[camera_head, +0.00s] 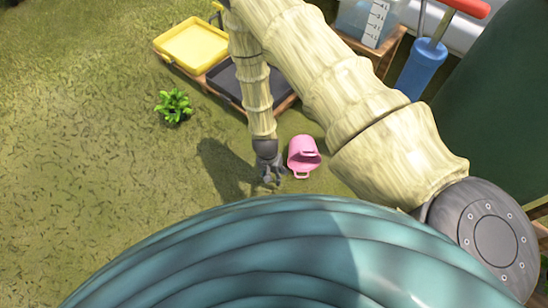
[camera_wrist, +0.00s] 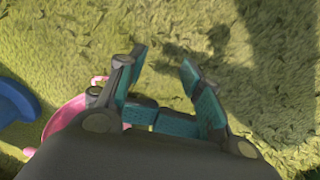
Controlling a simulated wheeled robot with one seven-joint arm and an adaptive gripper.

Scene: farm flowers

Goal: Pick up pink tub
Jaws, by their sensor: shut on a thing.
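The pink tub (camera_head: 303,149) is tilted, with its open mouth toward the bottom of the head view, just right of my gripper (camera_head: 271,178). In the wrist view, part of the tub (camera_wrist: 62,117) shows at the left, partly hidden behind my wrist and the left finger. The exact contact is hidden. I cannot tell whether the tub touches the ground.
A yellow tray (camera_head: 192,45) and a dark tray (camera_head: 245,85) lie beyond the gripper. A small green plant (camera_head: 174,106) stands to the left. A blue pump (camera_head: 421,70) stands at upper right. A blue object (camera_wrist: 14,101) is at the wrist view's left edge. Grass at left is mostly clear.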

